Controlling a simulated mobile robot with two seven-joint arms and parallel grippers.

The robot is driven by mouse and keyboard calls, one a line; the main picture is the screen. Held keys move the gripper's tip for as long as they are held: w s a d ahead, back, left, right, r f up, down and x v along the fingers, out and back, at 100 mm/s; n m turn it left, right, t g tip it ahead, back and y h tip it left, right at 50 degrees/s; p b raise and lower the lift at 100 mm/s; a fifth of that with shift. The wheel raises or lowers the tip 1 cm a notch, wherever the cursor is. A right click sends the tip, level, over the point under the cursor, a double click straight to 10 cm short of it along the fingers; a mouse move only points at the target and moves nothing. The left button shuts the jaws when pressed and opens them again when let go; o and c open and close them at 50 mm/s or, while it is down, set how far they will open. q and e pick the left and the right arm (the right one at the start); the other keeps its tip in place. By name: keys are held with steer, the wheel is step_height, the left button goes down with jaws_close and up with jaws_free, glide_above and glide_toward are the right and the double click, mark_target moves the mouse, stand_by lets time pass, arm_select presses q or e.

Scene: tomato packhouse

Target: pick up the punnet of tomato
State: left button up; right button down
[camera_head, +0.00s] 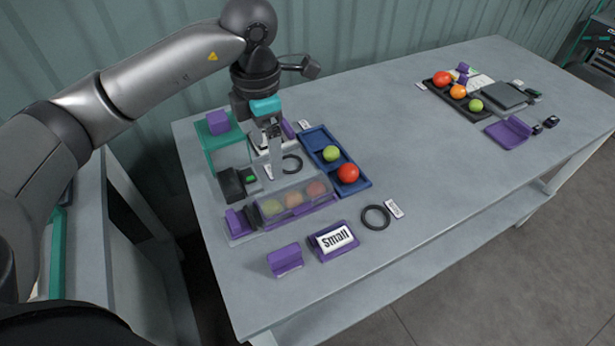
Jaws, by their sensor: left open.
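The punnet of tomatoes (294,201) is a clear, lidded tray with several green to reddish tomatoes inside. It sits in a purple-ended holder on the near left part of the grey table (400,150). My left gripper (276,172) points down just behind the punnet's far side, its fingers close to the lid. It is open. I cannot tell whether the fingers touch the punnet. My right gripper is not in view.
A blue tray (326,141) with a green and a red tomato stands right of the gripper. A "small" sign (334,239), a purple stand (285,260) and a black ring (376,217) lie in front. A black tray (476,113) with tomatoes is far right. The table's middle is clear.

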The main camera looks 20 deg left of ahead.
arm_select(q)
steer(key=b, duration=0.1)
glide_above(277, 198)
steer(key=f, duration=0.6)
steer(key=shift+s+a, duration=0.15)
steer(key=shift+a, duration=0.05)
step_height(277, 198, down, 3)
steer(key=shift+r, duration=0.1)
steer(key=shift+f, duration=0.75)
steer(key=f, duration=0.1)
steer(key=f+b, duration=0.1)
steer(key=f, duration=0.3)
steer(key=shift+d, duration=0.25)
steer(key=shift+w, duration=0.2)
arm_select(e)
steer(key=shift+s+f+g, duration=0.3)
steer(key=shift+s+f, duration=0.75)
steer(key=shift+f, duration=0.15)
arm_select(q)
steer(key=shift+r, duration=0.1)
steer(key=shift+c, duration=1.3)
steer(key=c, duration=1)
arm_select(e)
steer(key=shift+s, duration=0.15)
